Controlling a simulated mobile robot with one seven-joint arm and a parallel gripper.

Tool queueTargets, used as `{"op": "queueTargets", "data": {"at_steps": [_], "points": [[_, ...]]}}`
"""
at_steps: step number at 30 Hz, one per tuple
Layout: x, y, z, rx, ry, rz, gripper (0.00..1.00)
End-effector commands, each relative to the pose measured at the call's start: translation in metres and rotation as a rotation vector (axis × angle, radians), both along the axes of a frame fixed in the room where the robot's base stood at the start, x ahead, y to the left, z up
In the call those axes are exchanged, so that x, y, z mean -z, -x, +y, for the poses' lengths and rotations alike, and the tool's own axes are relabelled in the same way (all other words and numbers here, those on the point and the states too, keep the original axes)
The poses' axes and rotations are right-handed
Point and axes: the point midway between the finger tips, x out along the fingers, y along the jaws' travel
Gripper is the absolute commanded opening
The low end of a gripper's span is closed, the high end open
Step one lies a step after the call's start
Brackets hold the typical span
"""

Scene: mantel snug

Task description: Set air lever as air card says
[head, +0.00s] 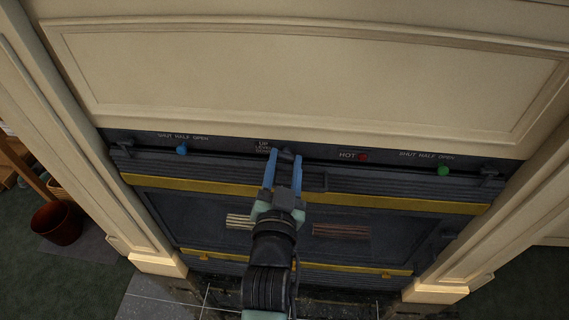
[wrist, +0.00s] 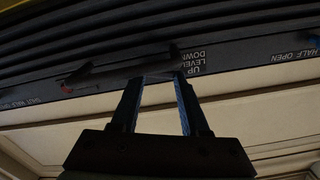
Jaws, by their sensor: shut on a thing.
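My gripper (head: 286,155) is at the middle of the dark strip, by the "UP LEVEL DOWN" label (head: 263,146). Its blue fingers are shut on a small dark handle (head: 287,153); the wrist view shows a dark bar (wrist: 120,68) at the fingertips (wrist: 160,78). A blue knob (head: 181,149) sits left of my gripper, below "HALF" on a "SHUT HALF OPEN" scale. A green knob (head: 443,170) sits to the right, near "OPEN" on a like scale. Neither scale names its lever, so I cannot tell which is the air lever. I see no readable air card.
A red light (head: 363,157) marked "HOT" is right of my gripper. The dark ribbed front has yellow bars (head: 400,204) and vents (head: 341,231). Cream panelling (head: 300,80) is above, with pillars at both sides. A reddish bucket (head: 56,223) stands at the left.

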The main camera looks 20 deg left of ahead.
Motion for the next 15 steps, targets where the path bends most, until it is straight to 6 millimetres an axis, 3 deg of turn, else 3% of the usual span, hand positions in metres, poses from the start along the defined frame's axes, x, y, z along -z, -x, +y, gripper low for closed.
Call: {"op": "queueTargets", "data": {"at_steps": [15], "points": [[0.0005,0.0000,-0.0004,0.000,-0.114,0.034,0.00]]}}
